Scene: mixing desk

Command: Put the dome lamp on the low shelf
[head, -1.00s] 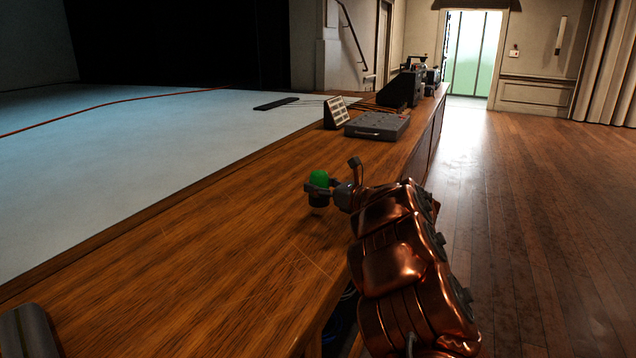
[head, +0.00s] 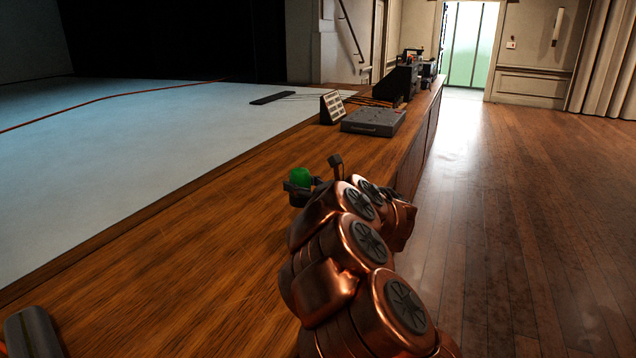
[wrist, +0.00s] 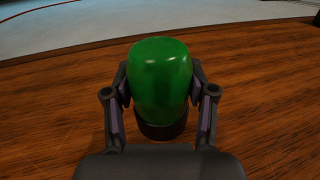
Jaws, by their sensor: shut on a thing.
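The dome lamp (head: 301,177) has a green rounded top and a dark base. My gripper (head: 300,188) is shut on it, above the wooden desk top. In the wrist view the lamp (wrist: 160,82) stands upright between the two fingers of my gripper (wrist: 160,100), with one finger on each side. Its dark base shows below the green dome. Whether the base clears the wood cannot be told for sure. No low shelf can be made out in these views.
The long wooden desk top (head: 130,270) is mostly clear around the lamp. A grey flat box (head: 373,122) and a slanted panel with pale squares (head: 332,107) stand farther along it. A dark grey object (head: 32,332) lies at the near left. Open floor (head: 530,220) lies to the right.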

